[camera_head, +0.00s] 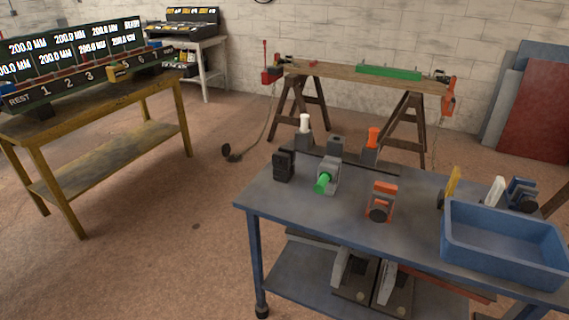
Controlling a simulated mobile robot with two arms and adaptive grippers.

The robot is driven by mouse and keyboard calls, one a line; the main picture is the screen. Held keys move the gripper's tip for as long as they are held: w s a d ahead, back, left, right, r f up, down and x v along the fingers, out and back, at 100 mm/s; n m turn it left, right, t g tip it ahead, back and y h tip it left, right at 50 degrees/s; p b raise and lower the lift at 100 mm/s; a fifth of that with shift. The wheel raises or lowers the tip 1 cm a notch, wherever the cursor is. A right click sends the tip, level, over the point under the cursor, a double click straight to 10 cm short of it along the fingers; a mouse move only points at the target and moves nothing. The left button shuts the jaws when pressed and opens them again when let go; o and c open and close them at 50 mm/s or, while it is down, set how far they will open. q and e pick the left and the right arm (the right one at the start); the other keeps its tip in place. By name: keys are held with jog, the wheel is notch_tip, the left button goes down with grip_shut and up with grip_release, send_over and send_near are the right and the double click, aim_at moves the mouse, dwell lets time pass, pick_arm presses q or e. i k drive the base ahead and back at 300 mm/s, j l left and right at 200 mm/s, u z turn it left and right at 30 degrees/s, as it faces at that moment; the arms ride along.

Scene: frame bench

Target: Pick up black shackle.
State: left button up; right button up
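A small upright black piece (284,167) stands at the left back of the blue workbench (335,212). It may be the black shackle, but it is too small to tell its shape surely. Beside it on the right is a grey fixture (330,169) with a green cylinder (323,183) pointing forward. A blue and black piece (522,195) is behind the bin at the right. Neither of my grippers is in view.
An orange piece with a dark round front (382,201) stands mid-bench. A blue bin (503,262) fills the right end, with yellow (452,182) and white (494,192) pieces behind it. A sawhorse beam (335,72) stands beyond. The bench's front left is clear.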

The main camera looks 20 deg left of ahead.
aim_at(283, 160)
jog(key=i+j+u, duration=0.2)
jog(key=j+u, duration=0.25)
jog(key=i+j+u, duration=0.2)
jog(key=u, duration=0.2)
jog(key=i+j+u, duration=0.3)
jog(key=u, duration=0.15)
jog(key=i+j+u, duration=0.15)
jog(key=i+u, duration=0.15)
jog(key=u, duration=0.15)
jog(key=i+j+u, duration=0.15)
jog(key=i+u, duration=0.5)
jog(key=i, duration=0.15)
jog(key=i+z, duration=0.45)
jog(key=i+j+z, duration=0.15)
jog(key=i+z, duration=0.15)
jog(key=z, duration=0.15)
jog(key=i+z, duration=0.15)
jog(key=z, duration=0.3)
jog(key=i+z, duration=0.2)
jog(key=z, duration=0.25)
jog(key=i+z, duration=0.2)
jog(key=z, duration=0.25)
jog(key=i+j+z, duration=0.15)
jog(key=z, duration=0.3)
jog(key=i+j+z, duration=0.1)
jog(key=z, duration=0.35)
jog(key=j, duration=0.1)
